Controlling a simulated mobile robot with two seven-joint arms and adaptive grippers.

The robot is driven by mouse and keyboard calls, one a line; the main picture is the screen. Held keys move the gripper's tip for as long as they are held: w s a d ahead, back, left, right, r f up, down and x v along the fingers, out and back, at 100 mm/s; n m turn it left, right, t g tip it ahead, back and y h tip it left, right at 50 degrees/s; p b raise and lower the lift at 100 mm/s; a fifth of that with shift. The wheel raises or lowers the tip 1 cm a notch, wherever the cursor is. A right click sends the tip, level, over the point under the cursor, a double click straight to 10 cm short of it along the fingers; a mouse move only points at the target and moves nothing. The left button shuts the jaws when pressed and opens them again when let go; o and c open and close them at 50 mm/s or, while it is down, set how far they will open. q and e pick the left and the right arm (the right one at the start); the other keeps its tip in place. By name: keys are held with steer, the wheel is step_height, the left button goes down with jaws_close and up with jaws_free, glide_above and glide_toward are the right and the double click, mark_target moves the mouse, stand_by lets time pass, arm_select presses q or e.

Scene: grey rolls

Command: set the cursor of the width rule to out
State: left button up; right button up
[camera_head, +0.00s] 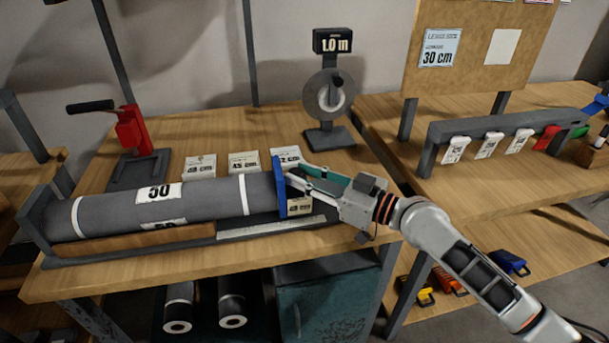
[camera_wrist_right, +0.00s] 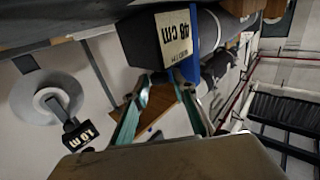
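The width rule (camera_head: 272,227) is a pale graduated strip along the front of the bench, beside a grey roll (camera_head: 215,198) marked 50. A blue upright plate (camera_head: 279,187), apparently its cursor, stands at the roll's right end. A tag (camera_head: 299,207) beside the plate seems to read 48 cm; it also shows in the wrist view (camera_wrist_right: 174,37). My right gripper (camera_head: 294,176) is at the plate's right side, fingers apart. In the wrist view one fingertip is close against the blue plate (camera_wrist_right: 194,45); contact is unclear. My left gripper is out of view.
Several white cards (camera_head: 244,163) stand behind the roll, and a red clamp with a lever (camera_head: 132,130) is at left. A rack (camera_head: 500,128) with hanging tags is on the right bench.

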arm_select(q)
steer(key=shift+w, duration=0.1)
